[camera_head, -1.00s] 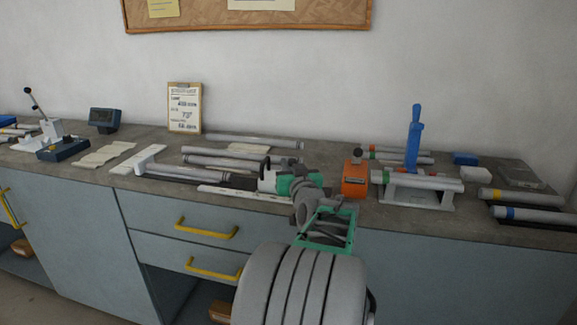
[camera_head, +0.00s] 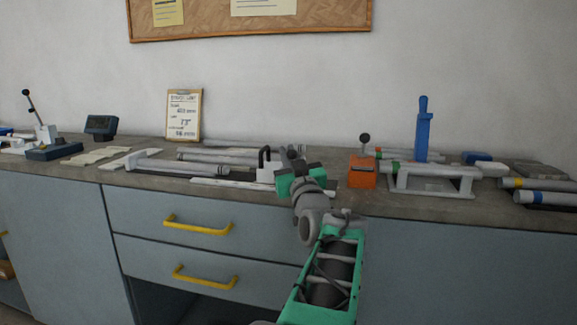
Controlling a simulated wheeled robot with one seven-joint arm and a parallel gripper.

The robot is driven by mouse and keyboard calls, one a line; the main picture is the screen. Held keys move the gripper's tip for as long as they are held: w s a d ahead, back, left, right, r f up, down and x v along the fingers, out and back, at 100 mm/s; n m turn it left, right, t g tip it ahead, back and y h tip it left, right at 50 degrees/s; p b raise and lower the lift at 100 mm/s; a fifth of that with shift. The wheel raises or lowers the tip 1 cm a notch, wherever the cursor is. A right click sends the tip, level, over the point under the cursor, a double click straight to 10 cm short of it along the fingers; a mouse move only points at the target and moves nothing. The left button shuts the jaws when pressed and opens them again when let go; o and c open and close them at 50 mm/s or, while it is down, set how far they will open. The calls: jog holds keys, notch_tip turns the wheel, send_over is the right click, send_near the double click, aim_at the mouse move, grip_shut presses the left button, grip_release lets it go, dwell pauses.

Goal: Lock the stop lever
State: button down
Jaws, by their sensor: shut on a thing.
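The stop is a small white block (camera_head: 267,174) on the long pale rail at the middle of the bench. A dark, upright stop lever (camera_head: 263,157) stands on it. My gripper (camera_head: 290,155) is at the right side of the block, beside the lever, with my green wrist in front of it. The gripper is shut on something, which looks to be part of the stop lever. The fingertips and the exact contact are largely hidden by my own wrist.
An orange block (camera_head: 362,179) with a black knob stands close to the right. A white cradle (camera_head: 432,186) holding a tube and a blue upright handle (camera_head: 423,128) are further right. Grey tubes (camera_head: 180,168) lie on the left. Drawers with yellow handles (camera_head: 206,278) are below.

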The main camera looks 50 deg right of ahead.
jog(key=shift+a+r, duration=0.2)
jog(key=shift+r, duration=0.5)
jog(key=c, duration=1.6)
grip_release()
jog(key=shift+s, duration=0.1)
jog(key=shift+o, duration=0.5)
jog(key=shift+f, duration=0.3)
jog(key=v, duration=0.7)
jog(key=shift+s+a+f, duration=0.15)
jog(key=shift+s+a, duration=0.05)
jog(key=shift+s, duration=0.1)
